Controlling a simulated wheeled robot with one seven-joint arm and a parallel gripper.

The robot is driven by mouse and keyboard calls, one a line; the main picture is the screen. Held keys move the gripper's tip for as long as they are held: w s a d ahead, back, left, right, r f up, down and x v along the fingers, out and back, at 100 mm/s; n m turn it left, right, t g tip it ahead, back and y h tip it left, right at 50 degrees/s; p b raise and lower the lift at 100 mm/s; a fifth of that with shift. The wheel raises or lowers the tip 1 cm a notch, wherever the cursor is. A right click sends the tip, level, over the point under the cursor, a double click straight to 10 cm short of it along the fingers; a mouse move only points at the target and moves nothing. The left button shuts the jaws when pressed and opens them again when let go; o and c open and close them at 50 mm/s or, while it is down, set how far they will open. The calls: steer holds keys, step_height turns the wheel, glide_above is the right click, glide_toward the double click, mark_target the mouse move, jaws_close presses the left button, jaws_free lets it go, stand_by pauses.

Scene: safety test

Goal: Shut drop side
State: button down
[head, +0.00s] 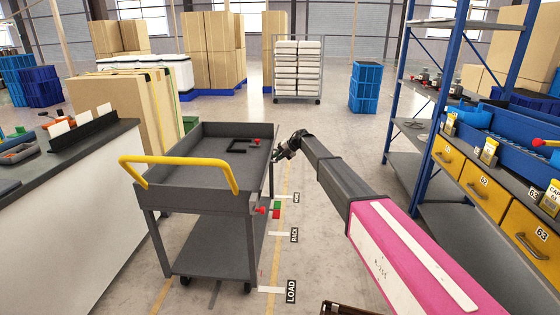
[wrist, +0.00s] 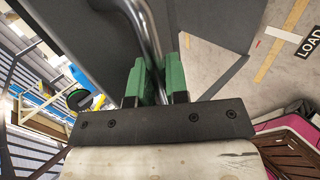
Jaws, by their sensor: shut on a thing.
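The grey cart (head: 200,194) with a yellow push handle (head: 185,161) stands left of centre, its tray open at the top. Its drop side is along the right edge, seen edge-on in the head view; I cannot tell its exact angle. My gripper (head: 279,155) is at that right edge, small and dark in the head view. In the wrist view, my gripper's green fingers (wrist: 160,84) are closed around a curved grey metal bar (wrist: 149,38), next to a dark grey panel (wrist: 98,45). The fingers partly hide the bar. A red latch knob (head: 262,210) shows on the cart's right corner.
A workbench (head: 62,153) stands left of the cart. A blue-framed rack (head: 400,80) with yellow drawers stands right. Floor markings, including LOAD (head: 291,291), lie on clear floor between.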

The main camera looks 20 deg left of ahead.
steer(key=shift+s+a+r, duration=0.25)
steer(key=shift+a+r, duration=0.4)
steer(key=shift+a, duration=0.2)
steer(key=c, duration=1.4)
jaws_free()
steer(key=shift+r, duration=0.1)
steer(key=v, duration=1)
steer(key=shift+w+d+r, duration=0.1)
steer(key=shift+d+r, duration=0.1)
steer(key=shift+r, duration=0.05)
